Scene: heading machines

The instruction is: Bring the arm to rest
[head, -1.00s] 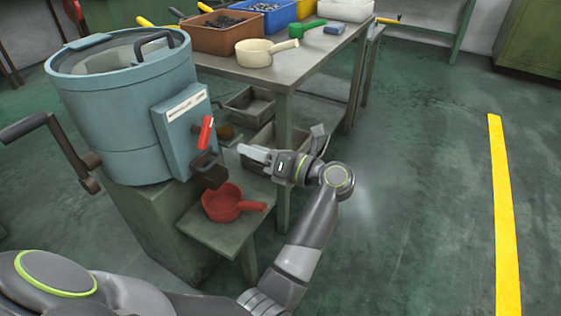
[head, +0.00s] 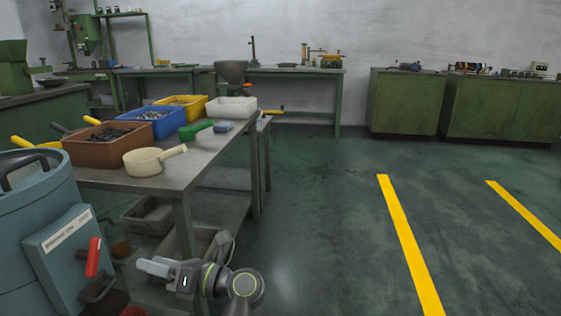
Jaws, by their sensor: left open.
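My left gripper (head: 155,267) shows at the lower left of the head view, with its pale fingers pointing left. It is open, and I see nothing between its fingers. It is in front of the steel table's lower part and to the right of the blue machine (head: 38,225) with the red lever (head: 93,257). The wrist and a joint of my left arm show beside it; the rest of that arm is below the picture. My right gripper is not in view.
The steel table (head: 190,165) holds a brown bin (head: 105,152), a blue bin (head: 152,130), a yellow bin, a white tray (head: 232,112) and a cream scoop (head: 150,162). Green cabinets (head: 405,105) stand at the back wall. The floor (head: 320,220) right of the table is clear, with yellow lines.

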